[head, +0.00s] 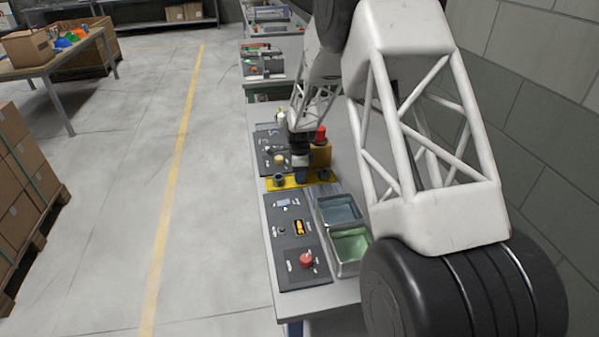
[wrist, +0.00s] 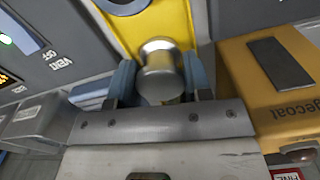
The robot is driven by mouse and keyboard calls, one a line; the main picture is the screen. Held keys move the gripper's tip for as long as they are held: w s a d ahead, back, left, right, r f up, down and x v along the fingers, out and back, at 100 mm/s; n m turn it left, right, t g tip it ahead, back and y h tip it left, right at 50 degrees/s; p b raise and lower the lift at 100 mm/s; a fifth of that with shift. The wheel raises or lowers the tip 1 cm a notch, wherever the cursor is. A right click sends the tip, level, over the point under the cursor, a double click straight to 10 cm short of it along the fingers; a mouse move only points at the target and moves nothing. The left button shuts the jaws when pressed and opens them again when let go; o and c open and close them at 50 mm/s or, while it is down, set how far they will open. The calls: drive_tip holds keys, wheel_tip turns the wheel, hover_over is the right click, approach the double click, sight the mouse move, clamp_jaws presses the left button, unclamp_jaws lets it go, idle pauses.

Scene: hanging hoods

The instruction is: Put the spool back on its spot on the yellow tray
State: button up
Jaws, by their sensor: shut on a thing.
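The spool (wrist: 158,72) is a shiny metal cylinder with a wider round top. My gripper (wrist: 160,82) is shut on it, with one blue finger on each side in the wrist view. In the head view my gripper (head: 302,175) is over the yellow tray (head: 291,184), and the spool is hidden there. The tray also shows behind the spool in the wrist view (wrist: 178,22). I cannot tell whether the spool touches the tray. Another round metal piece (head: 279,179) stands at the tray's left end; part of it shows in the wrist view (wrist: 122,4).
A yellow box (head: 320,154) with a red top (head: 320,134) stands close behind my gripper. A dark control panel (head: 297,240) and two metal bins, one bluish (head: 339,210) and one green (head: 350,246), lie in front of the tray. A wall runs along the right.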

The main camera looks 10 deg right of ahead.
drive_tip(key=shift+f, duration=0.15)
drive_tip(key=o, duration=1)
drive_tip(key=shift+r, duration=3.9)
